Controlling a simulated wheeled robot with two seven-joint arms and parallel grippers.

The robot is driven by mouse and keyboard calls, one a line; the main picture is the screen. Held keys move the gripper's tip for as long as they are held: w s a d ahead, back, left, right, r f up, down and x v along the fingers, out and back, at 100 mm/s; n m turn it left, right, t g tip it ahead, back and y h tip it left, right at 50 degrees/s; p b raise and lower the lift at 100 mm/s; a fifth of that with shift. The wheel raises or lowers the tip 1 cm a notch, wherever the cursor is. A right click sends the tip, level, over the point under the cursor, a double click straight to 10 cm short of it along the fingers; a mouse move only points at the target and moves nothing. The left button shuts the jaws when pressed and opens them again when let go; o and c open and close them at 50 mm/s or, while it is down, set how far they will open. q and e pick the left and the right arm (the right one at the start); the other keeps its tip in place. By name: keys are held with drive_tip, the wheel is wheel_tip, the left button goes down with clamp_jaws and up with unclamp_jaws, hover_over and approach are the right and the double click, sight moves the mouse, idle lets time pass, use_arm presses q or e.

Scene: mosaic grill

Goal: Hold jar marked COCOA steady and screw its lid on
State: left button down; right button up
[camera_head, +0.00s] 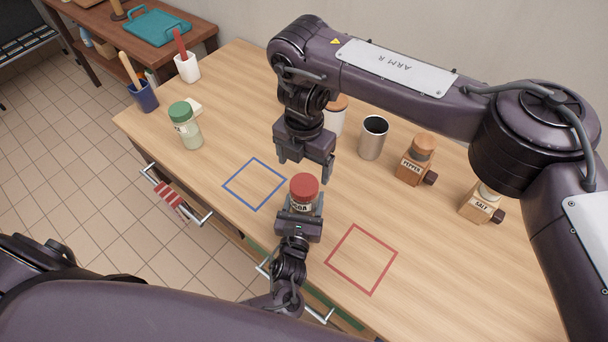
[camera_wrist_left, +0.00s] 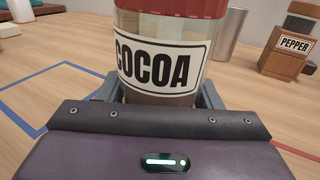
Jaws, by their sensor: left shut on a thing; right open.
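The jar marked COCOA (camera_head: 301,205) stands upright on the wooden table, between the blue and red outlined squares. Its label shows large in the left wrist view (camera_wrist_left: 152,62). A red lid (camera_head: 304,185) sits on top of the jar; I cannot tell how tightly. My left gripper (camera_head: 303,209) is shut around the jar's body from the front, a finger on each side. My right gripper (camera_head: 306,174) is open and empty, pointing down, just above and behind the lid and apart from it.
A blue square (camera_head: 236,198) and a red square (camera_head: 343,278) mark the table. A green-lidded jar (camera_head: 187,130) stands at left. Behind are a metal cup (camera_head: 373,138), a white canister (camera_head: 335,117), a pepper mill (camera_head: 414,166) and a salt mill (camera_head: 479,204).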

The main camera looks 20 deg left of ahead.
wheel_tip(320, 180, up, 5)
idle(0.4)
use_arm(q)
drive_tip(key=shift+c, duration=1.6)
unclamp_jaws()
drive_tip(key=shift+s, duration=0.15)
drive_tip(key=s, duration=0.5)
drive_tip(key=s+d, duration=0.1)
drive_tip(key=s, duration=0.1)
drive_tip(key=shift+s+b, duration=0.25)
drive_tip(key=shift+b, duration=0.05)
use_arm(e)
drive_tip(key=shift+f, duration=0.35)
use_arm(q)
drive_tip(key=shift+s, duration=0.1)
use_arm(e)
drive_tip(key=shift+s, duration=0.1)
